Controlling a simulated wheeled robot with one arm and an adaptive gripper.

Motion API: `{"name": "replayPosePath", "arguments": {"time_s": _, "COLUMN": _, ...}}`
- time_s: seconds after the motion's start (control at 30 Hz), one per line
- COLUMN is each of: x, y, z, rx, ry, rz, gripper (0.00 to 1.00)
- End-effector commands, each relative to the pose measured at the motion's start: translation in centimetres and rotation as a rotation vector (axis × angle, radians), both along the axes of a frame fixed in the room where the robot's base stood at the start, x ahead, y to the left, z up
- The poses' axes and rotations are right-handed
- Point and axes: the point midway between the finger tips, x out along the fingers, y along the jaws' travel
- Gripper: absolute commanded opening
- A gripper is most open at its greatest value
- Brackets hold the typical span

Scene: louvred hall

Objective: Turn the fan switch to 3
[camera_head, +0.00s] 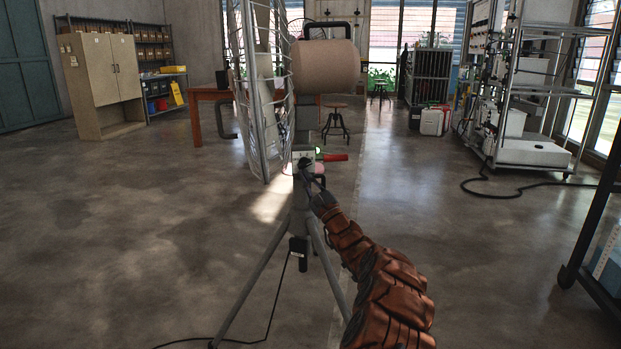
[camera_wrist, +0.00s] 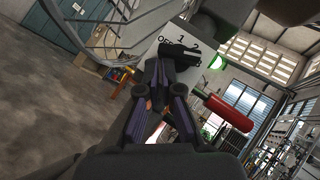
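The fan (camera_head: 262,80) stands on a grey tripod, with its wire cage facing left and a tan motor housing (camera_head: 326,67) behind it. A pale switch plate (camera_wrist: 206,72) sits below the housing; the wrist view shows the marks OFF, 1 and 2 on it. The black switch knob (camera_wrist: 181,50) lies across the plate, and a 3 cannot be read. My gripper (camera_wrist: 162,72) has its fingertips close together at the knob; whether they grip it is unclear. In the head view my gripper (camera_head: 306,172) is at the switch, partly hiding it.
The tripod legs (camera_head: 262,285) spread below, with a black cable (camera_head: 272,305) on the floor. A metal rack (camera_head: 510,90) stands at right. The floor to the left is clear.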

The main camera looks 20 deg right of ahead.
Motion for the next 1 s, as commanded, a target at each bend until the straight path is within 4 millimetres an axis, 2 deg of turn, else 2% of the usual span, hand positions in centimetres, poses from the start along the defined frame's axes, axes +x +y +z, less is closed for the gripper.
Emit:
{"name": "replayPosePath", "arguments": {"time_s": 0.03, "x": -0.1, "y": 0.8, "z": -0.5, "rx": -0.007, "ry": -0.009, "rz": 0.016, "gripper": 0.0}}
{"name": "replayPosePath", "arguments": {"time_s": 0.27, "x": 0.0, "y": -1.8, "z": -3.7, "rx": 0.0, "ry": 0.004, "rz": -0.006, "gripper": 0.0}}
{"name": "replayPosePath", "arguments": {"time_s": 0.3, "x": -0.5, "y": -2.0, "z": -3.5, "rx": 0.002, "ry": 0.007, "rz": -0.007, "gripper": 0.0}}
{"name": "replayPosePath", "arguments": {"time_s": 0.47, "x": -2.0, "y": -2.6, "z": -4.8, "rx": 0.006, "ry": 0.007, "rz": -0.009, "gripper": 0.0}}
{"name": "replayPosePath", "arguments": {"time_s": 0.8, "x": -6.0, "y": -3.8, "z": -8.7, "rx": 0.006, "ry": 0.013, "rz": -0.012, "gripper": 0.0}}
{"name": "replayPosePath", "arguments": {"time_s": 1.0, "x": -7.0, "y": -4.0, "z": -9.8, "rx": 0.004, "ry": 0.013, "rz": -0.012, "gripper": 0.0}}
